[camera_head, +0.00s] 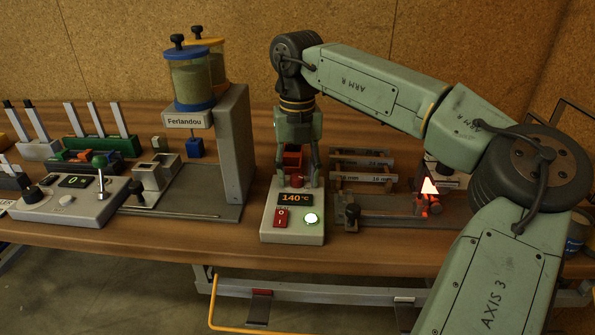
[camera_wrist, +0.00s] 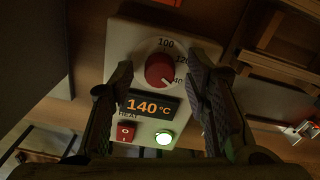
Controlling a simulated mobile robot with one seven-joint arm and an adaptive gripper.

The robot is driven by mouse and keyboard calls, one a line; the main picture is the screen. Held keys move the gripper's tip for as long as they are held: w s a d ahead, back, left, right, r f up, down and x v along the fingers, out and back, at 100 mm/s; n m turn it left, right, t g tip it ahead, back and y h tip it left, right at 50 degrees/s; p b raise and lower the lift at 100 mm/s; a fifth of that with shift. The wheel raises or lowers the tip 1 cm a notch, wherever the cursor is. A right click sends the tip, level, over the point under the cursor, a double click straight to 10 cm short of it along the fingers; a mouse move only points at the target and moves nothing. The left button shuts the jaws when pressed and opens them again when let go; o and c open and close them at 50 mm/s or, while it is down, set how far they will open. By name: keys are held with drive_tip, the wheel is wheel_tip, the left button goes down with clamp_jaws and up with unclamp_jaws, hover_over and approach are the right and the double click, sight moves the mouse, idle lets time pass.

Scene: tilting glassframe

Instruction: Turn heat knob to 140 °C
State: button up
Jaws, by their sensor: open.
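The heat knob (camera_wrist: 160,70) is a red dial on a pale control box (camera_head: 267,222). In the wrist view its white mark points to the lower right, by the partly covered "140" label. The display (camera_wrist: 149,106) reads 140 °C, and it reads the same in the head view (camera_head: 295,199). My gripper (camera_head: 298,185) points down over the box in the head view. In the wrist view its two dark fingers are spread to either side of the knob, with a gap on both sides. The gripper holds nothing.
A red rocker switch (camera_wrist: 124,134) and a lit green-white button (camera_wrist: 164,138) sit below the display. A metal rack (camera_head: 365,178) and a glowing orange part (camera_head: 428,205) stand to the right. A grey column machine (camera_head: 233,145) stands to the left.

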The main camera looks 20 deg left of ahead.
sight(297, 176)
drive_tip(key=shift+r, duration=0.15)
wheel_tip(297, 176, up, 12)
idle(0.5)
drive_tip(key=shift+f, duration=0.2)
